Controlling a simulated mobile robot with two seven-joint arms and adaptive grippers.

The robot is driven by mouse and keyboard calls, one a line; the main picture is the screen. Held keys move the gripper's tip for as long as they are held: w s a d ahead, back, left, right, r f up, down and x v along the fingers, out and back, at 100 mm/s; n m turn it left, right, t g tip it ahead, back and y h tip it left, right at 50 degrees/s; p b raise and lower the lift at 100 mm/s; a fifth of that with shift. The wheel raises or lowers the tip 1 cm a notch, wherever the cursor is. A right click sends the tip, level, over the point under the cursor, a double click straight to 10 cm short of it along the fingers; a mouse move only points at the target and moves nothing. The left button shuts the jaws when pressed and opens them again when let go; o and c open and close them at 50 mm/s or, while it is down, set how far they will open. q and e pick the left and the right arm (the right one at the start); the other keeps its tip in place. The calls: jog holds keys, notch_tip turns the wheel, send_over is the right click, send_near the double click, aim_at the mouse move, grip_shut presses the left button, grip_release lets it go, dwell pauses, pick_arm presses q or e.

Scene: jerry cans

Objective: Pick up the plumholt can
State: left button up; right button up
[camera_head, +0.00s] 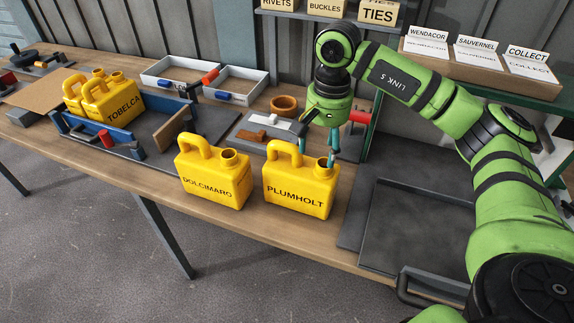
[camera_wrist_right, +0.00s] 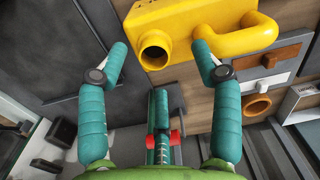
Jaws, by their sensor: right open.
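The plumholt can (camera_head: 300,190) is a yellow jerry can standing upright near the front edge of the bench, its label facing me in the head view. My right gripper (camera_head: 318,151) points down just behind and above its right shoulder, partly behind the can. In the right wrist view the gripper (camera_wrist_right: 162,50) has its teal fingers spread wide, with nothing held. The can (camera_wrist_right: 190,22) shows beyond the fingertips, its open spout between them in the picture and its handle to the right. I cannot tell whether a finger touches it. My left gripper is not in view.
The yellow dolcimaro can (camera_head: 213,181) stands close on the left. The tobelca can (camera_head: 113,104) and another yellow can stand farther left by a blue-walled holder. A dark tray (camera_head: 415,235) lies to the right. An orange ring (camera_head: 284,105) and white bins (camera_head: 178,75) are behind.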

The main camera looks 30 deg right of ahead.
aim_at(325, 164)
jog(key=shift+w+d+r, duration=0.1)
jog(key=shift+d, duration=0.55)
jog(key=shift+s+f+h, duration=0.2)
jog(key=shift+h, duration=0.1)
jog(key=f+p, duration=0.1)
jog(key=s+f+p, duration=0.1)
jog(key=shift+f, duration=0.3)
jog(key=f, duration=0.2)
jog(key=shift+w+f+p, duration=0.35)
jog(key=shift+p, duration=0.05)
jog(key=shift+a+f, duration=0.1)
jog(key=shift+f, duration=0.2)
jog(key=shift+c, duration=0.8)
grip_shut()
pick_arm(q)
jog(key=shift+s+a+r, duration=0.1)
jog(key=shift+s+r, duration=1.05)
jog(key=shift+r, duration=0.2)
